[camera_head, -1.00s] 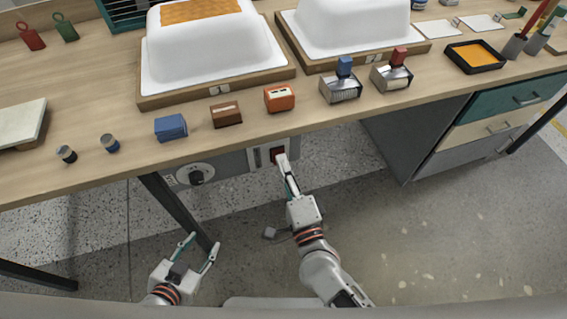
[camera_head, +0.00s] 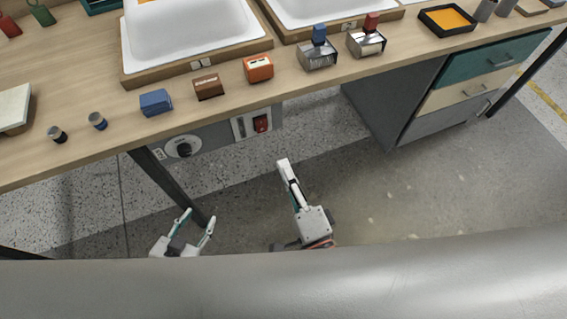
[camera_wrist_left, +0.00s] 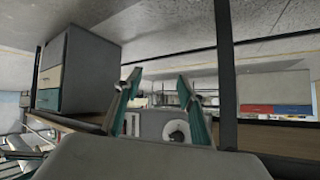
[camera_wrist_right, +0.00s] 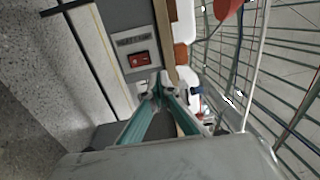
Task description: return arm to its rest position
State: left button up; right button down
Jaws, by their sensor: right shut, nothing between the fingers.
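My right gripper (camera_head: 284,166) is shut and empty in the head view, over the floor below the table's front edge. It is apart from the red switch (camera_head: 261,123) on the panel under the table. In the right wrist view its closed fingertips (camera_wrist_right: 155,88) show beside the red switch (camera_wrist_right: 139,59). My left gripper (camera_head: 199,216) is open and empty at the lower left of the head view, below the table. Its spread fingers (camera_wrist_left: 158,82) also show in the left wrist view. My right forearm is mostly hidden by a grey surface at the bottom.
The wooden table (camera_head: 110,143) holds white shells (camera_head: 195,35), small coloured blocks and stampers. A dial (camera_head: 184,149) sits left of the switch. A dark table leg (camera_head: 170,187) stands near my left gripper. A drawer cabinet (camera_head: 450,95) is at the right. The floor between is open.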

pick_arm(q)
jog(key=shift+s+f, duration=0.15)
jog(key=shift+s, duration=0.1)
jog(key=r+p, duration=0.2)
jog(key=p, duration=0.1)
jog(key=d+r+p, duration=0.1)
jog(key=p, duration=0.1)
jog(key=shift+s+r, duration=0.2)
jog(key=shift+s, duration=0.2)
pick_arm(e)
jog(key=s+d+f+n+g+h, duration=0.1)
jog(key=s+d+f+n+g, duration=0.2)
jog(key=d+f+n, duration=0.3)
jog(key=s+d+f+n+g+h, duration=0.2)
jog(key=d+f+n, duration=0.4)
jog(key=d+n, duration=0.5)
jog(key=s+n+g, duration=0.1)
jog(key=g, duration=0.1)
jog(key=shift+s+d+f+n+g, duration=0.25)
jog(key=shift+s+n+g, duration=0.05)
jog(key=shift+s+n, duration=0.1)
pick_arm(q)
jog(key=shift+w+r, duration=0.25)
jog(key=shift+r, duration=0.05)
